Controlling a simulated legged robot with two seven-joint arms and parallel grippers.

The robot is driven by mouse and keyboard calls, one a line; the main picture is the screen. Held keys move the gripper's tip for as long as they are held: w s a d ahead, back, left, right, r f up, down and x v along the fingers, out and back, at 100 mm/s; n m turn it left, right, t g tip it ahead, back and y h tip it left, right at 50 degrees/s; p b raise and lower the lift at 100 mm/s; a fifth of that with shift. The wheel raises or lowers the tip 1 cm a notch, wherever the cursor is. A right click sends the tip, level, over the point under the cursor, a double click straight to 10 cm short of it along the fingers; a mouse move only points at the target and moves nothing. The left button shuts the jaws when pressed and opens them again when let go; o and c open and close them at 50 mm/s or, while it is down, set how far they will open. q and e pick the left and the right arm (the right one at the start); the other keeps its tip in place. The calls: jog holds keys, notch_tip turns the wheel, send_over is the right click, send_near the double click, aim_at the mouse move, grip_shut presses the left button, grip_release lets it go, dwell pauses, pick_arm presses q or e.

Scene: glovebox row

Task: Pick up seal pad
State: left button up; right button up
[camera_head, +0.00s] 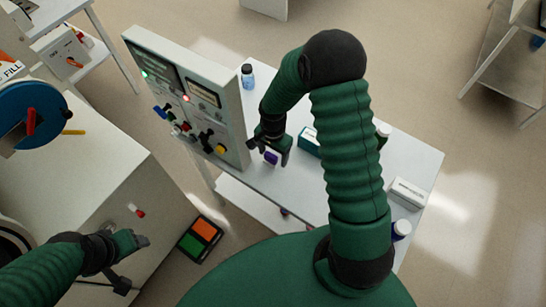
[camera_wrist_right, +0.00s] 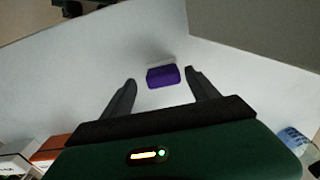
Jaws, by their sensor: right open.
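A small purple block, which I take to be the seal pad (camera_head: 271,158), lies on the white table near the foot of the control panel. In the right wrist view the purple pad (camera_wrist_right: 163,76) sits just beyond and between the fingertips, with a pale strip along its far side. My right gripper (camera_head: 268,151) is open and empty, pointing down at the pad, with one finger to each side. I see no contact. My left gripper (camera_head: 132,243) hangs at the lower left, far from the pad; its finger opening is unclear.
The control panel (camera_head: 215,75) stands close left of my right gripper. My right arm hides part of the tabletop.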

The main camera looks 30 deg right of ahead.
jog(key=shift+w+f, duration=0.1)
jog(key=shift+f, duration=0.45)
jog(key=shift+w+a+f, duration=0.1)
jog(key=shift+w+a, duration=0.15)
jog(key=shift+a, duration=0.25)
jog(key=shift+c, duration=0.7)
jog(key=shift+s+a+r, duration=0.1)
jog(key=shift+s+r, duration=0.1)
jog(key=c, duration=0.5)
jog(key=shift+d, duration=0.3)
jog(key=c, duration=0.7)
pick_arm(q)
jog(key=shift+w+a+f, duration=0.1)
jog(key=shift+a+f, duration=0.05)
jog(key=shift+a, duration=0.25)
pick_arm(e)
jog(key=shift+f, duration=0.1)
jog(key=shift+c, duration=0.5)
